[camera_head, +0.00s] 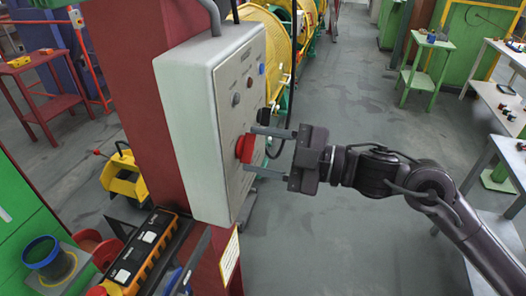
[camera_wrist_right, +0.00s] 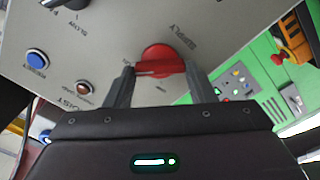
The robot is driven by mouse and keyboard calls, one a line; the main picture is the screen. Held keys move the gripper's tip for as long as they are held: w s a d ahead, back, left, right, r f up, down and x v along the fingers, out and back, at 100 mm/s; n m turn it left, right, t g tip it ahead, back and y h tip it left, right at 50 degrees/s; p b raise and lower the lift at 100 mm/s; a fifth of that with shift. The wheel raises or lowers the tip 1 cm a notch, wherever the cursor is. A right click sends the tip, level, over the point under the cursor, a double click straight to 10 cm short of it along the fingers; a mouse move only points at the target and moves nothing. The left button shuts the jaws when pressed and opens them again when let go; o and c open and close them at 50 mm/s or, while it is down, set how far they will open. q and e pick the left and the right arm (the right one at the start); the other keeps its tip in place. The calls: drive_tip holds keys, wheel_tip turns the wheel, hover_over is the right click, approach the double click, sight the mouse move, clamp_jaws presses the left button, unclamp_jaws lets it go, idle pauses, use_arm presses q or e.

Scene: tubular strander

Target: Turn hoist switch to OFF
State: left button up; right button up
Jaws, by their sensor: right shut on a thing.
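A large red rotary switch (camera_head: 245,148) sits on the front face of a grey control box (camera_head: 189,130) in the head view. In the wrist view the red switch (camera_wrist_right: 160,54) has a raised red bar lying nearly level across the picture, with lettering like "SUPPLY" beside it. My right gripper (camera_head: 256,149) reaches in from the right, its two fingers on either side of the switch. In the wrist view my right gripper (camera_wrist_right: 160,73) is shut on the bar's ends. Lettering like "HOIST" is partly hidden by the gripper body. My left gripper is not in view.
A black knob (camera_head: 263,116) and a blue button (camera_head: 262,69) are on the same panel. The box hangs on a red column (camera_head: 124,70). An orange-edged pendant box (camera_head: 142,252) stands below. The floor right of the panel is open; tables stand further right.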

drive_tip(key=shift+f+n+b, duration=0.2)
drive_tip(key=shift+n+b, duration=4.2)
drive_tip(key=shift+b, duration=0.7)
drive_tip(key=shift+f+n+b, duration=0.2)
drive_tip(key=shift+n+b, duration=4.2)
drive_tip(key=shift+b, duration=0.7)
drive_tip(key=o, duration=1)
drive_tip(key=shift+r, duration=0.1)
